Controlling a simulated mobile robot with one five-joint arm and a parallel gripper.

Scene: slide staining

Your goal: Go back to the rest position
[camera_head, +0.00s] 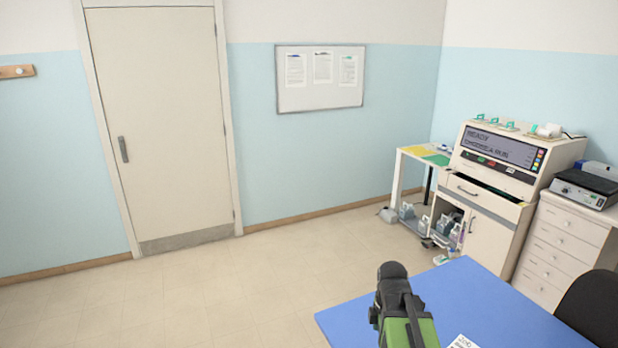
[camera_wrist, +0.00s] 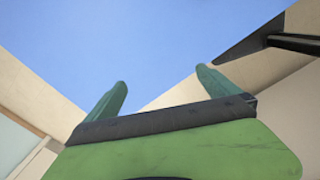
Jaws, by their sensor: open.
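My gripper (camera_wrist: 162,88) shows in the wrist view as two dark green fingers standing apart, with nothing between them. Behind the fingers is the blue table top (camera_wrist: 150,40). In the head view my black and green arm rises at the bottom, in front of the blue table (camera_head: 480,300). The fingertips cannot be made out in the head view.
A white staining machine (camera_head: 490,190) with a partly open drawer stands at the right. A side table (camera_head: 425,155) with yellow and green mats is beside it. A drawer cabinet (camera_head: 565,245) and a dark chair (camera_head: 592,305) are at far right. The floor (camera_head: 180,290) at left is clear.

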